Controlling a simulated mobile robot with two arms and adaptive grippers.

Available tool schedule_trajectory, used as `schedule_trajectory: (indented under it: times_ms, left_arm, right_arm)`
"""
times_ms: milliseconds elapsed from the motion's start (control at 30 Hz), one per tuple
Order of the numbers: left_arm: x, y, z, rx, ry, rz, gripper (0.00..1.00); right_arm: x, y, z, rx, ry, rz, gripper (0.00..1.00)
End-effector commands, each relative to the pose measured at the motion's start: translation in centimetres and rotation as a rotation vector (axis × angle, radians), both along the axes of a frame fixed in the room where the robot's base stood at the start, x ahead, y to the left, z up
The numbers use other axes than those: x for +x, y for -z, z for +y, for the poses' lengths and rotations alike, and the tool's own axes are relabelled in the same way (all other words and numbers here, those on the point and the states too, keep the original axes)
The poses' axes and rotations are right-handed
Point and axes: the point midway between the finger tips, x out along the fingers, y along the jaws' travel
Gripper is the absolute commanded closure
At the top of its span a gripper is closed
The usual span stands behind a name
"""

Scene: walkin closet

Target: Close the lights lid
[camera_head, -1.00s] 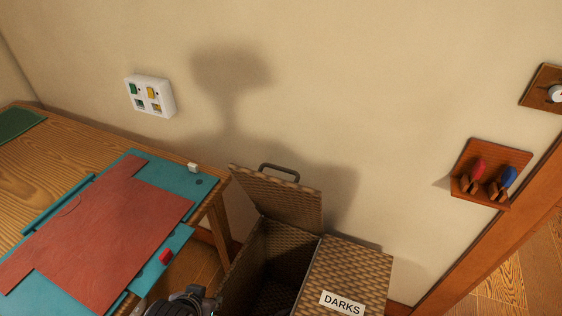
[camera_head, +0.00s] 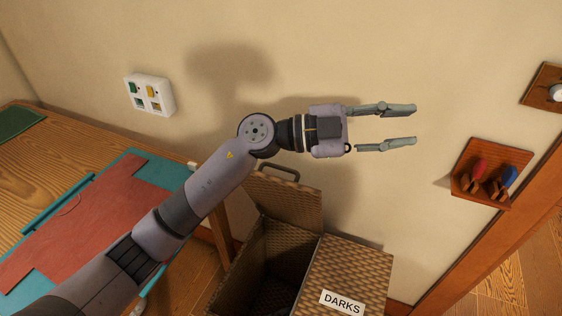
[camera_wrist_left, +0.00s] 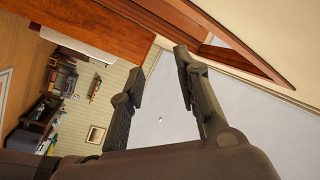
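A woven hamper with two compartments stands against the wall in the head view. Its left lid, the lights lid (camera_head: 303,206), stands raised with a dark handle (camera_head: 279,172) at its top edge; no label shows on it. The open left compartment (camera_head: 262,265) is dark inside. The right lid, marked DARKS (camera_head: 345,270), lies shut. My left gripper (camera_head: 415,125) is open and empty, above and to the right of the raised lid, pointing right and not touching it. Its open fingers also show in the left wrist view (camera_wrist_left: 160,70). My right gripper is not in view.
A wooden table with a teal board (camera_head: 140,160) and a red sheet (camera_head: 97,200) stands to the left. A white switch panel (camera_head: 150,95) and a wooden holder with red and blue items (camera_head: 490,175) are on the wall. A door frame (camera_head: 485,235) is at the right.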

Motion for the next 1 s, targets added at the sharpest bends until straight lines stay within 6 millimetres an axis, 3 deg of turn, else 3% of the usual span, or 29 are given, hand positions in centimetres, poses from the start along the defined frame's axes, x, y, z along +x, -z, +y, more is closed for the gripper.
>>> schedule_trajectory:
  times_ms: [67, 167, 267, 400, 500, 600, 767, 1000]
  left_arm:
    - [0.2, 2.5, -0.5, 0.271, 0.078, -0.034, 0.70]
    - [2.0, 6.0, 1.6, 0.643, 0.090, -0.017, 0.70]
    - [4.9, 7.9, 6.3, 0.991, -0.001, 0.046, 0.70]
    - [8.4, 7.1, 13.8, 1.344, -0.215, 0.165, 0.70]
    - [9.6, 5.7, 17.7, 1.487, -0.350, 0.239, 0.70]
    - [10.0, 4.8, 19.9, 1.560, -0.433, 0.285, 0.70]
    - [10.3, 5.5, 20.7, 1.587, -0.464, 0.307, 0.70]
    - [11.0, 10.1, 20.4, 1.586, -0.456, 0.305, 0.70]
  right_arm:
    - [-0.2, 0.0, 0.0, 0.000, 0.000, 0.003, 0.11]
    - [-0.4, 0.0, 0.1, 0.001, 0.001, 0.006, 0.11]
    - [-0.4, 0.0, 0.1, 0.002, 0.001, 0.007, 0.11]
    - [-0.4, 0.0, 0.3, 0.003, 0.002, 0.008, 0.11]
    - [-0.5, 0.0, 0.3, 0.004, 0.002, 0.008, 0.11]
    - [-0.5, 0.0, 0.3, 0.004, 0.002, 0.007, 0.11]
    - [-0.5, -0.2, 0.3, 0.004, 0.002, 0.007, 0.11]
    - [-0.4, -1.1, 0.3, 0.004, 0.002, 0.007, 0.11]
